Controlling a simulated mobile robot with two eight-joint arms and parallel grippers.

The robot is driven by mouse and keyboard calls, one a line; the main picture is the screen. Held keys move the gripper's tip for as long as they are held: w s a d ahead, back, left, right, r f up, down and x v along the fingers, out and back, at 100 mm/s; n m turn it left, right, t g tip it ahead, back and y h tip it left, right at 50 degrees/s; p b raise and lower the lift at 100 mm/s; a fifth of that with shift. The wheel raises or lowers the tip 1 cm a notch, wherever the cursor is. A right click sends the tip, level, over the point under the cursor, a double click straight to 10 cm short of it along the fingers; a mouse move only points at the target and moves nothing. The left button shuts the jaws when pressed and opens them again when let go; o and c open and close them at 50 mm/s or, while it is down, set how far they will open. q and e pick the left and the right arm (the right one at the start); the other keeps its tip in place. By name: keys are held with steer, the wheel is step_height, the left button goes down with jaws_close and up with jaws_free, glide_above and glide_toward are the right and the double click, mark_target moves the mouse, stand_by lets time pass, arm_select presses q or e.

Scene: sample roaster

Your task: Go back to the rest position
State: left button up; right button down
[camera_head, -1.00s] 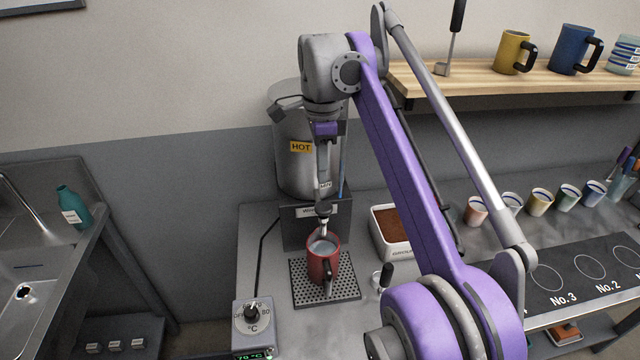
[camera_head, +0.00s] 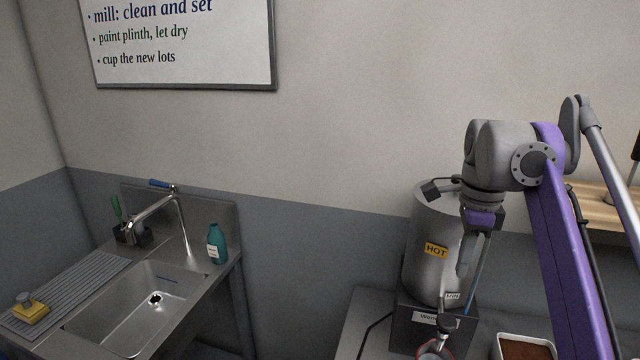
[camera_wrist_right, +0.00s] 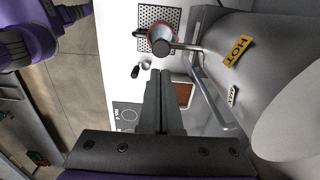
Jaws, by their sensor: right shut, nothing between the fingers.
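My right arm reaches in from the right in the head view. Its right gripper (camera_head: 463,265) hangs fingers down in front of the metal hot-water urn (camera_head: 422,225) with the yellow HOT label. The fingers also show in the wrist view (camera_wrist_right: 163,75), shut with nothing between them. Whether they touch the urn I cannot tell. The red mug (camera_head: 432,355) is under the urn's tap, cut off by the lower edge; in the wrist view the mug (camera_wrist_right: 154,36) stands on the perforated drip tray (camera_wrist_right: 170,15). My left gripper is not in view.
A sink (camera_head: 130,305) with a tap and a teal bottle (camera_head: 217,245) is at the left. A yellow sponge (camera_head: 30,310) lies on the drainer. A white box of brown grounds (camera_head: 525,345) sits right of the urn. A wooden shelf (camera_head: 605,205) is behind my arm.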

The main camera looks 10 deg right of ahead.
steer(key=s+a+f+n+t, duration=0.1)
steer(key=s+a+f+n, duration=0.4)
steer(key=f+n, duration=0.3)
steer(key=s+a+f+n+t, duration=0.2)
steer(key=s+a+f+n, duration=0.4)
steer(key=f, duration=0.5)
steer(key=s+a+f+n+t, duration=0.2)
steer(key=s+a+f+n, duration=0.3)
steer(key=a+f+n, duration=0.2)
step_height(320, 180, down, 4)
steer(key=n, duration=0.2)
steer(key=shift+s+r+n+p, duration=0.15)
steer(key=shift+n+p, duration=0.15)
steer(key=shift+p, duration=0.05)
